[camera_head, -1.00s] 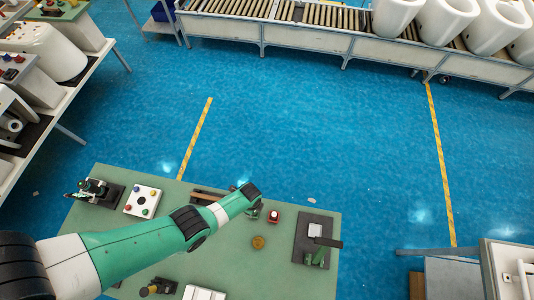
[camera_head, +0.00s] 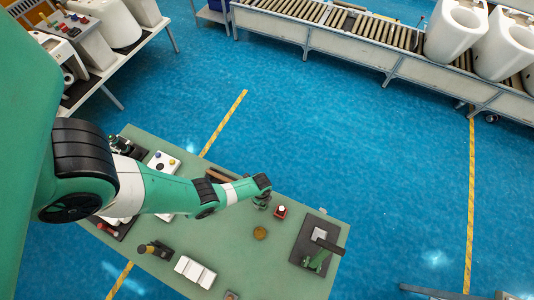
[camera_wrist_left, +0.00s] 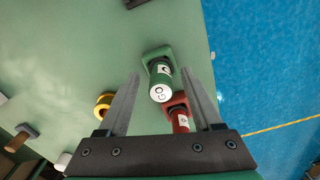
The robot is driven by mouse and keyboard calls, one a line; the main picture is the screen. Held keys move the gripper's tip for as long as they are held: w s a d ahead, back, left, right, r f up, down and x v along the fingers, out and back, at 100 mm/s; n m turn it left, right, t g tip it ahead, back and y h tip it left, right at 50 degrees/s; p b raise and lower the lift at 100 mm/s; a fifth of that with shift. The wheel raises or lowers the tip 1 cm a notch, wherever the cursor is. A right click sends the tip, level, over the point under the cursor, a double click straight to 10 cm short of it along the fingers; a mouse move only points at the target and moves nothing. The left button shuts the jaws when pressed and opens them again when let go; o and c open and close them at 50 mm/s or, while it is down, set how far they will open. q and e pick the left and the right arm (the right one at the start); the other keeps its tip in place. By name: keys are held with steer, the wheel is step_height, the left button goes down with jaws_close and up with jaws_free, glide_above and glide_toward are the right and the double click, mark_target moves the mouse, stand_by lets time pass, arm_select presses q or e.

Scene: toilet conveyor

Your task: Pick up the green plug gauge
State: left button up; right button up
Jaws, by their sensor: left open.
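The green plug gauge (camera_wrist_left: 161,82) stands in a green holder (camera_wrist_left: 157,56) on the green table. Its white end marked "GO" faces the left wrist camera. My left gripper (camera_wrist_left: 161,74) is open, with its two fingers apart on either side of the gauge in the picture; I cannot tell how far above it they are. In the head view my left gripper (camera_head: 263,202) is over the table's far edge and largely hides the green gauge. A red gauge (camera_wrist_left: 180,118) in a red holder stands close beside it, also seen in the head view (camera_head: 280,212). My right gripper is out of view.
A yellow ring (camera_head: 260,233) lies near the gauges. A dark board with a green stand (camera_head: 318,260) is at the table's right end. A white block (camera_head: 195,271) and a hammer-like tool (camera_head: 154,249) lie nearer. The table's middle (camera_head: 235,250) is clear.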

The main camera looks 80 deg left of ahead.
arm_select(q)
steer(key=shift+f, duration=0.6)
steer(key=shift+r, duration=0.1)
jaws_close()
steer(key=shift+r, duration=0.1)
